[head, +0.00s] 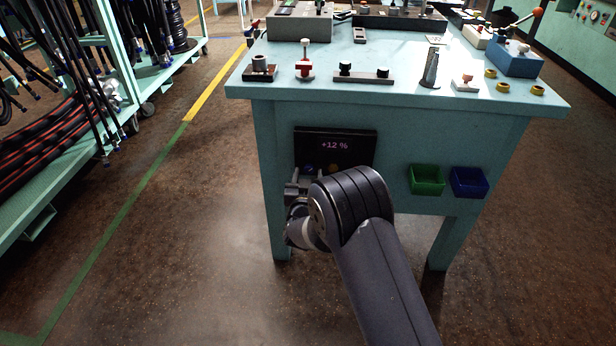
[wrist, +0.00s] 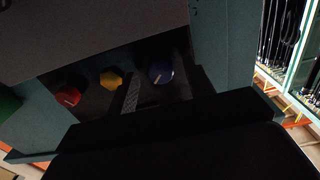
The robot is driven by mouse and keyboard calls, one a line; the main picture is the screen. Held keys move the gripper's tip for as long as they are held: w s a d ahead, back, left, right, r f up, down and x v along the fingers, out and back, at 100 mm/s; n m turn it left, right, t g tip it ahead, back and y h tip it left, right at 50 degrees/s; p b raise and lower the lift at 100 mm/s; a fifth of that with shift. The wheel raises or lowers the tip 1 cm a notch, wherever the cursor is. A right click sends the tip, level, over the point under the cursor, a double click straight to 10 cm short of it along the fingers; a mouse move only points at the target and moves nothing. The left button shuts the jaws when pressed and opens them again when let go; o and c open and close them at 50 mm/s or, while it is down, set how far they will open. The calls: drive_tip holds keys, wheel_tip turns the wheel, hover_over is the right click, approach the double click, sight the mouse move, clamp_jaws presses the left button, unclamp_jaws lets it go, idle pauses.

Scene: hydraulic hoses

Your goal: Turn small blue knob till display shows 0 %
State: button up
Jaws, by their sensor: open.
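The small blue knob (wrist: 160,73) sits on a dark panel (wrist: 92,92) in the wrist view, with a pale pointer line on its face. In the head view the blue knob (head: 308,168) shows under the display (head: 334,145), which reads +12 %. My gripper (head: 302,178) is in front of the panel's left part, at the blue knob. In the wrist view my gripper (wrist: 167,80) is open, one finger on each side of the blue knob. I cannot tell whether either finger touches it.
A yellow knob (wrist: 111,78) and a red knob (wrist: 68,97) sit beside the blue one; one finger is close to the yellow knob. A green bin (head: 426,180) and a blue bin (head: 469,182) hang right of the panel, under the table top (head: 400,97).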

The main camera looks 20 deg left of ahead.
drive_tip(key=c, duration=1)
drive_tip(key=shift+b, duration=0.35)
drive_tip(key=m+b, duration=0.2)
drive_tip(key=shift+f+b, duration=0.2)
drive_tip(key=shift+b, duration=0.1)
drive_tip(key=m+b, duration=0.4)
drive_tip(key=b, duration=0.2)
drive_tip(key=m+b, duration=0.5)
drive_tip(key=b, duration=0.1)
drive_tip(key=shift+m, duration=0.3)
drive_tip(key=shift+r+m+b, duration=0.2)
drive_tip(key=shift+m+b, duration=1.1)
drive_tip(key=shift+b, duration=0.2)
drive_tip(key=shift+r, duration=0.1)
